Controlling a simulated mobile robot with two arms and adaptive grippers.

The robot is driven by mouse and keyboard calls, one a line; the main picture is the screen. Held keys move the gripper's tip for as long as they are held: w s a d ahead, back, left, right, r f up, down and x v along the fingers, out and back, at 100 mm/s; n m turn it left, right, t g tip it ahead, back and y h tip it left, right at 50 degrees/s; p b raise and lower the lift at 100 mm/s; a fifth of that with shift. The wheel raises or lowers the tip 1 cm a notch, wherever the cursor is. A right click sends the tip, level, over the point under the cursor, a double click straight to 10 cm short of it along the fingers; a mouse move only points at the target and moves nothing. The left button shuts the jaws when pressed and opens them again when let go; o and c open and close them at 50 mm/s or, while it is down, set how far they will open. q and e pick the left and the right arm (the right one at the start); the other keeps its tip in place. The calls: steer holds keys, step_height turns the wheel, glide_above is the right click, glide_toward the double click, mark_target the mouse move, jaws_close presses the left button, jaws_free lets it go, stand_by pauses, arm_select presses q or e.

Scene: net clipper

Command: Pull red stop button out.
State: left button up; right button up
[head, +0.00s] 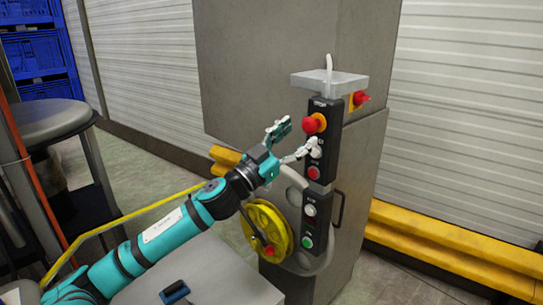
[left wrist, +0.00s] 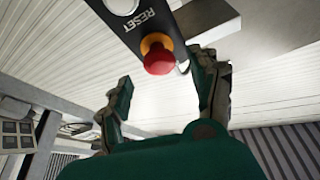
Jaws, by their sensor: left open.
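The red stop button (head: 311,125) sits on a yellow base near the top of a black control panel (head: 320,190) on the grey machine. In the left wrist view the red stop button (left wrist: 159,60) shows at the upper middle, beside the "RESET" lettering. My left gripper (head: 294,140) is open, with its fingers near the button's left and lower side in the head view. In the left wrist view the open fingers (left wrist: 164,92) stand apart, with the button beyond and between them. I cannot tell whether a finger touches the button. My right gripper is not in view.
A grey plate (head: 329,82) juts out above the panel. Below the stop button are white, red and green buttons. A yellow wheel (head: 266,231) is on the machine's lower front. A round stool (head: 50,122) and blue crates (head: 38,55) stand at the left. Yellow rails (head: 455,245) run at the right.

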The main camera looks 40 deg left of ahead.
arm_select(q)
steer(key=v, duration=0.9)
steer(key=shift+s, duration=0.1)
